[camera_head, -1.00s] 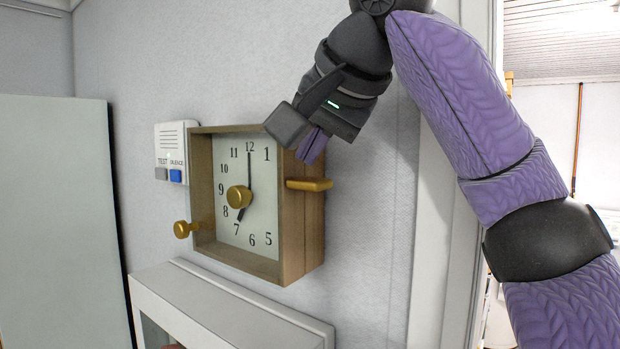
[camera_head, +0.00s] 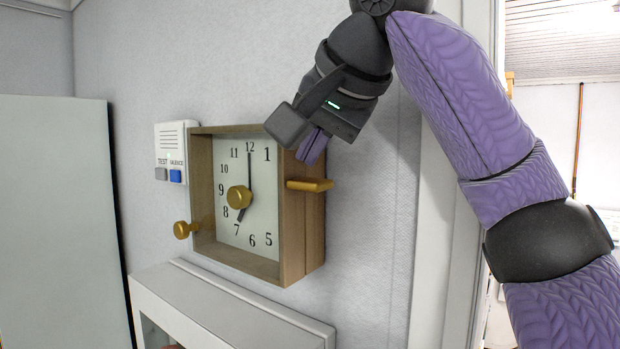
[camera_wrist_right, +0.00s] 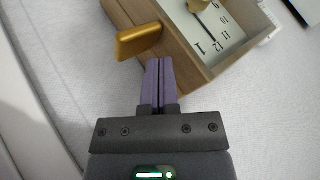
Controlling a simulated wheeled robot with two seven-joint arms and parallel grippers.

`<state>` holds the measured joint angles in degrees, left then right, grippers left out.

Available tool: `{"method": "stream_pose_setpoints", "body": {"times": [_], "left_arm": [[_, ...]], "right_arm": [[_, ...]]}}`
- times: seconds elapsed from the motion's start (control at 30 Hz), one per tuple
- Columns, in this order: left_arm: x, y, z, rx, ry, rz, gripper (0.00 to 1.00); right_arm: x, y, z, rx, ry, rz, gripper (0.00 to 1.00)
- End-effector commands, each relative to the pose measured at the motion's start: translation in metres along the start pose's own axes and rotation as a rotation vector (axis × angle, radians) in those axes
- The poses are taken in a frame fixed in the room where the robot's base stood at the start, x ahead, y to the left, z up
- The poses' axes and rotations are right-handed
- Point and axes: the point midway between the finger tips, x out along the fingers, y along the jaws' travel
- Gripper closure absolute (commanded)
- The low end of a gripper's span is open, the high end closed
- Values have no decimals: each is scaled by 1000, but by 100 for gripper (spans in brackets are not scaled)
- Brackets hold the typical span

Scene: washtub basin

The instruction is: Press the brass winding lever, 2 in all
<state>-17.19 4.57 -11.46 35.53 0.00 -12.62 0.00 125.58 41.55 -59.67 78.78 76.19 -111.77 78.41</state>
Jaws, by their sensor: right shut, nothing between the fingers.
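The brass winding lever (camera_head: 310,185) sticks out from the right side of a wooden wall clock (camera_head: 288,235). In the right wrist view the brass lever (camera_wrist_right: 138,41) is just ahead and left of the fingertips, beside the clock's wooden side (camera_wrist_right: 190,55). My right gripper (camera_head: 309,160) is shut and empty, its purple fingers pointing down just above the lever. In the right wrist view the closed fingertips (camera_wrist_right: 159,62) appear close to the lever; I cannot tell whether they touch it. My left gripper is not in view.
A brass knob (camera_head: 182,230) sticks out at the clock's left, and another brass knob (camera_head: 239,197) sits on the dial. A white box with grey and blue buttons (camera_head: 169,150) is on the wall. A white cabinet (camera_head: 230,310) stands below.

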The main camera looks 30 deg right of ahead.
Motion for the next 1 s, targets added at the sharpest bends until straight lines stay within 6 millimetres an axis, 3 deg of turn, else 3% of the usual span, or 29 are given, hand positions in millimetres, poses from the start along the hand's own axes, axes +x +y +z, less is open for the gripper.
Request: {"method": "stream_pose_setpoints", "body": {"times": [1.0], "left_arm": [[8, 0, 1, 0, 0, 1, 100]], "right_arm": [[6, 4, 4, 0, 0, 0, 100]]}}
